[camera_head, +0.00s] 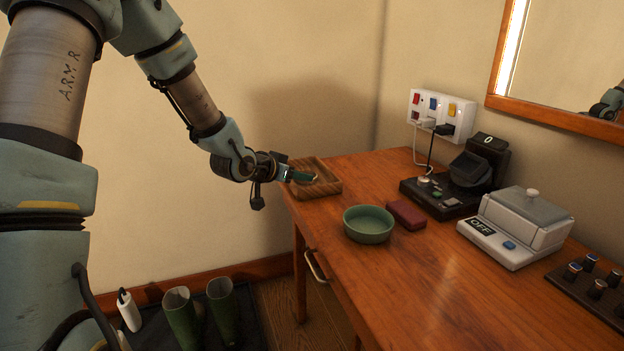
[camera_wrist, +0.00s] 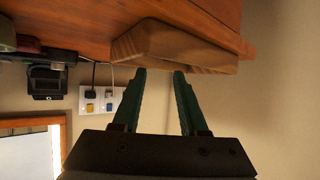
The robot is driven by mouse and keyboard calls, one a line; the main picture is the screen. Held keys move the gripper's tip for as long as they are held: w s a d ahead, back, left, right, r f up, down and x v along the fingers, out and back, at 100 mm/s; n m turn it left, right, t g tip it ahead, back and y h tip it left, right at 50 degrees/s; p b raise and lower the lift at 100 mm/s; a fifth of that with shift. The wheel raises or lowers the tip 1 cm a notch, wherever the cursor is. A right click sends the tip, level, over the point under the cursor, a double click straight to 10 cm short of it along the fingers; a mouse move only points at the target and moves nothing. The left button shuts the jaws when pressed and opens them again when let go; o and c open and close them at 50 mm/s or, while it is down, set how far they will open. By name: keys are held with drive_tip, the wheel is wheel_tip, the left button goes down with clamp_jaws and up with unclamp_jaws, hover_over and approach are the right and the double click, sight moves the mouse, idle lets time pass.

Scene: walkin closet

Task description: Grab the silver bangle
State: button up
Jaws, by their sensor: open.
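The wooden tray (camera_head: 322,190) sits at the far left corner of the table. My gripper (camera_head: 314,178) reaches from the left to the tray, its green fingers over the tray's near left part. A thin pale curve shows beside the fingers in the head view; it may be the silver bangle, but it is too small and covered to be sure. In the wrist view, my gripper (camera_wrist: 160,72) has its two fingers apart with nothing seen between them. The tray's outer side (camera_wrist: 180,48) shows just beyond the fingertips there. Its inside is hidden, and no bangle shows.
On the wooden table (camera_head: 400,285) stand a green bowl (camera_head: 368,224), a dark red block (camera_head: 407,215), a black device (camera_head: 455,190), a white box marked OFF (camera_head: 512,228) and a dark rack (camera_head: 590,292). A socket panel (camera_head: 441,115) hangs behind. The table's front is clear.

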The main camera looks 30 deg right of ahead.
sight(311, 185)
drive_tip(key=shift+p+x, duration=0.4)
drive_tip(key=shift+x, duration=3)
drive_tip(key=shift+w+a, duration=0.1)
drive_tip(key=shift+c, duration=0.4)
clamp_jaws()
